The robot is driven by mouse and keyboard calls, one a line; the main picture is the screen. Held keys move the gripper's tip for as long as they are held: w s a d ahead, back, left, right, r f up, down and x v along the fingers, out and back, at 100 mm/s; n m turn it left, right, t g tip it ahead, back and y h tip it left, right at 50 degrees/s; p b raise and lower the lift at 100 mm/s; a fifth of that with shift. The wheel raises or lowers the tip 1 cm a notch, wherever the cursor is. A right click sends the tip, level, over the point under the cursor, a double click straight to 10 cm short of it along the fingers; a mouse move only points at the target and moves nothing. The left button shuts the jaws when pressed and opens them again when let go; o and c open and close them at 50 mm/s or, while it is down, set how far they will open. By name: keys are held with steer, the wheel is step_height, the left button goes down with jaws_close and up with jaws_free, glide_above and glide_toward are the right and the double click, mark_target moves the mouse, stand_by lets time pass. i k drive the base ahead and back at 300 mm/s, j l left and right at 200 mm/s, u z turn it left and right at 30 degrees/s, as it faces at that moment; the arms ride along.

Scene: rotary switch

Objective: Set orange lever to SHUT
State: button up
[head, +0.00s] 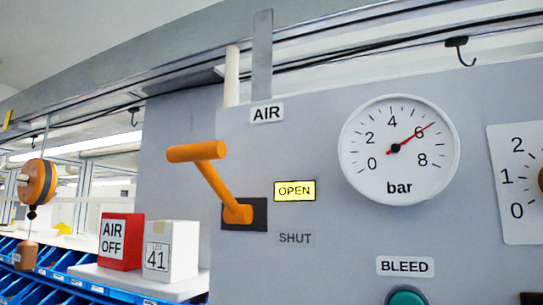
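The orange lever (218,183) is on the grey panel (300,145) under the AIR label (266,113). Its pivot sits in a dark slot plate, and its arm slants up and to the left to a thick crossbar handle. The OPEN label (294,191) beside the pivot is lit yellow. The SHUT label (295,239) below it is grey and unlit. My gripper is not in view, and nothing touches the lever.
A bar gauge (398,150) has its red needle near 6. A BLEED label (405,266) sits above a green button (408,296). At right is a numbered dial plate (515,218). A red AIR OFF box (120,241) and white 41 box (170,251) stand on a shelf at left.

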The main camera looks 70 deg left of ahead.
mark_target(201, 154)
steer(key=u, duration=3.05)
